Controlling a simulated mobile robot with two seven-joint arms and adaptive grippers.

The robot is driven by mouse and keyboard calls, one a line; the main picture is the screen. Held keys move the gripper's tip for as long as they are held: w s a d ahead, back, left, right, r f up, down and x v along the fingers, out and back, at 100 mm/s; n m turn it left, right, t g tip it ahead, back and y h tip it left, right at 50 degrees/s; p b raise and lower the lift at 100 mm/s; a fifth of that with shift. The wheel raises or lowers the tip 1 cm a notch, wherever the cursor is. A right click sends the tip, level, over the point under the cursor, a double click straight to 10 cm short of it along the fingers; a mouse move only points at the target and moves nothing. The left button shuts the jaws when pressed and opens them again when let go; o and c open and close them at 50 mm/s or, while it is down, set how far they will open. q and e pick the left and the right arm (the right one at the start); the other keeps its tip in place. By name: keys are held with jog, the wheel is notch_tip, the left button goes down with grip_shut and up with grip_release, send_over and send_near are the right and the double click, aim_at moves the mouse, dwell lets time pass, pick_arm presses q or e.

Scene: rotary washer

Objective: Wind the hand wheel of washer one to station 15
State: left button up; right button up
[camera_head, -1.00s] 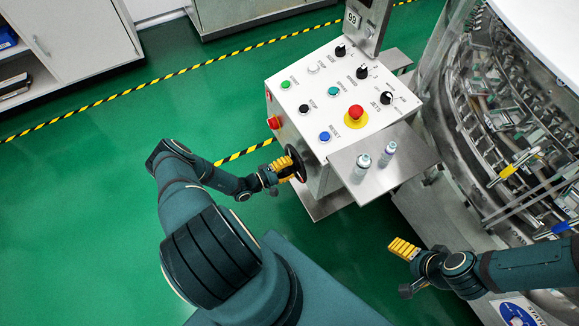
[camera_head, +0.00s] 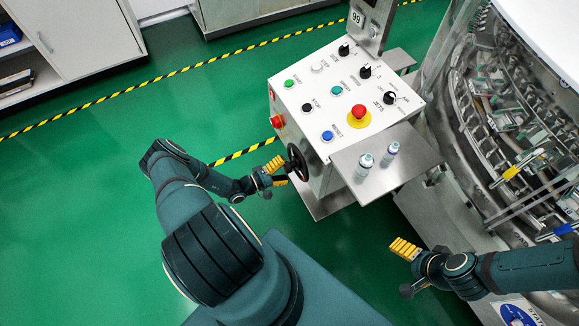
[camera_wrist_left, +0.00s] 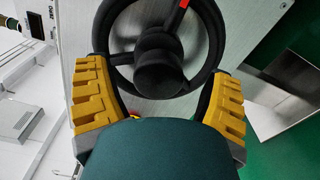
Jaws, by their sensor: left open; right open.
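The black hand wheel (camera_head: 298,163) is on the left side of the white control box (camera_head: 345,90). In the left wrist view, the wheel (camera_wrist_left: 215,40) has a round hub knob and a red mark at the top, right of centre. My left gripper (camera_head: 278,171) is open, a little left of the wheel in the head view. In the left wrist view, its yellow fingers (camera_wrist_left: 158,90) are spread to either side of the wheel's lower part, with nothing held. My right gripper (camera_head: 404,248) is open and empty, low on the right, away from the box.
The box has knobs, coloured buttons and a red emergency stop (camera_head: 358,112). A plate reading 99 (camera_head: 357,17) is above it. Two small bottles (camera_head: 365,164) stand on a steel shelf (camera_head: 395,172). The washer (camera_head: 500,110) is at right. Green floor (camera_head: 80,220) is clear at left.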

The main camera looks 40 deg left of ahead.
pick_arm(q)
jog(key=v, duration=0.9)
jog(key=shift+s, duration=0.2)
jog(key=shift+a, duration=0.1)
jog(key=w+d+r+m+g+h, duration=0.15)
jog(key=d+m+g, duration=0.25)
jog(key=d+g, duration=0.55)
jog(key=d+r+m+g+h, duration=0.35)
jog(key=d+g, duration=0.25)
jog(key=d, duration=0.7)
jog(key=d+r+m+y, duration=0.7)
jog(key=d+r+y, duration=0.1)
jog(key=r, duration=0.5)
jog(key=shift+s+d+t, duration=0.3)
jog(key=shift+d+t, duration=0.05)
jog(key=shift+d, duration=0.15)
